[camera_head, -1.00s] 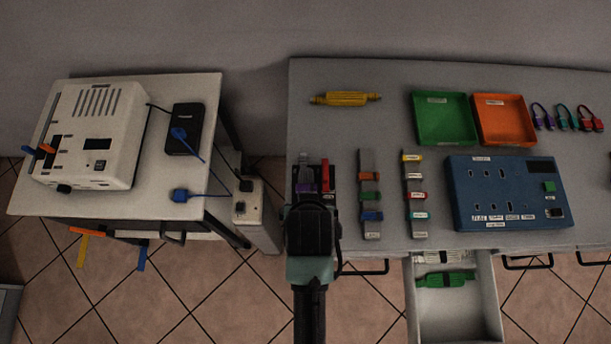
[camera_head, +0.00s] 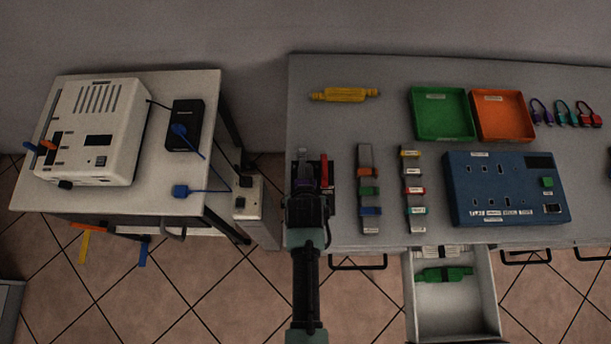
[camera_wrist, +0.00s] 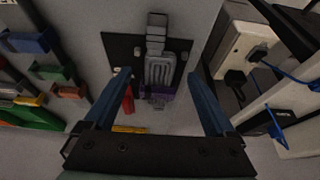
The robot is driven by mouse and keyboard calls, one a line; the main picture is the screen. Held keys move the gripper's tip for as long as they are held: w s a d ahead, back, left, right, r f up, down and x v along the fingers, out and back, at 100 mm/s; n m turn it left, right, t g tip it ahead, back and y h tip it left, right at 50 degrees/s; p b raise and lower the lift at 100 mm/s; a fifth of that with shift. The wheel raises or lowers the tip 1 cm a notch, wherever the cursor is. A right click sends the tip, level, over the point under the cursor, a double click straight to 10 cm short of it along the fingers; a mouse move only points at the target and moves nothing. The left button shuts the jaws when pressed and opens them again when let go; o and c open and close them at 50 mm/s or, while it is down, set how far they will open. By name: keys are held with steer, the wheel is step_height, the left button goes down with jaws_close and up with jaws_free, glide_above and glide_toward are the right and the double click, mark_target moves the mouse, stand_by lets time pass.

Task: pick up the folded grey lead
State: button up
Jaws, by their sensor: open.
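The folded grey lead (camera_wrist: 159,70) lies on a dark board (camera_wrist: 120,50) in the wrist view, its loops flat and a blocky grey plug (camera_wrist: 156,30) at one end. A purple piece (camera_wrist: 160,97) sits at its other end. My gripper (camera_wrist: 158,76) is open, with a blue finger on each side of the lead in the picture and nothing between them held. In the head view my gripper (camera_head: 306,200) is over the board at the table's left edge and hides most of the lead. The height of the fingers above the lead is hard to tell.
A red piece (camera_wrist: 128,98) stands close to the left finger, also visible in the head view (camera_head: 324,170). Strips with coloured clips (camera_head: 369,190) lie to the right. A white power box (camera_head: 248,200) stands left of the table edge. An open drawer (camera_head: 455,310) juts out in front.

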steer(key=shift+x, duration=0.85)
jaws_close()
steer(key=shift+r, duration=0.1)
